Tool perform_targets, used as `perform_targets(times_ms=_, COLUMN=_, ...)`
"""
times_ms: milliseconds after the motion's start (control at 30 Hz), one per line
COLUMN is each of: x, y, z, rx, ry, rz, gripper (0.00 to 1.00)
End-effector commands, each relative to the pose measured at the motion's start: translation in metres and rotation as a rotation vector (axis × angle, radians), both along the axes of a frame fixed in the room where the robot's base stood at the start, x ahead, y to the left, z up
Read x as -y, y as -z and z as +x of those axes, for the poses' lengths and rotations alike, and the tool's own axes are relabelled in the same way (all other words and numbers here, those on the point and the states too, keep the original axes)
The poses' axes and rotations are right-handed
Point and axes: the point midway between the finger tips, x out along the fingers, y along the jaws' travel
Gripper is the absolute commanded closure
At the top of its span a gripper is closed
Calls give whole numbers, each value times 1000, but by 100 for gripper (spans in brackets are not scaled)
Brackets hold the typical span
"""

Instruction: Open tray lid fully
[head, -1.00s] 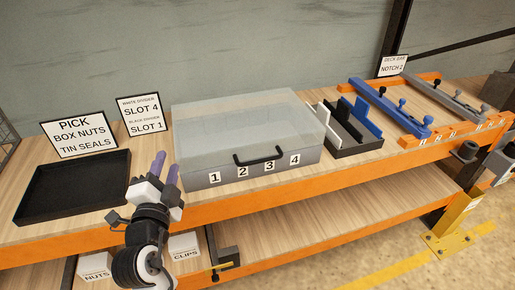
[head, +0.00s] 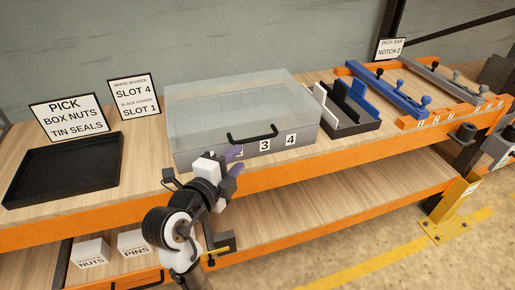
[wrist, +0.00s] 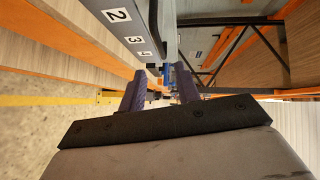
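The grey tray box (head: 190,159) stands on the bench with its clear lid (head: 235,98) down. A black bar handle (head: 253,138) is on the lid's front edge, above the slot numbers. My gripper (head: 234,162) is just in front of the box's front wall, below the handle's left end, and hides the lower slot numbers. In the wrist view my gripper (wrist: 160,88) shows two purple fingers apart with nothing clearly held between them. The box's numbered front (wrist: 112,22) is at the upper left there. A dark piece near the fingertips may be the handle.
A black shallow tray (head: 65,170) lies left of the box. A divider holder (head: 352,128) stands close at its right, then blue and grey bars (head: 390,90). Signs (head: 135,97) stand behind. The shelf below right is clear.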

Motion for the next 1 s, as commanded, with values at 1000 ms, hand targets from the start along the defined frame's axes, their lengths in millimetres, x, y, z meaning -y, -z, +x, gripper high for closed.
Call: perform_targets(times_ms=1000, x=52, y=15, z=99, rx=1, ry=-4, rz=-1, gripper=68)
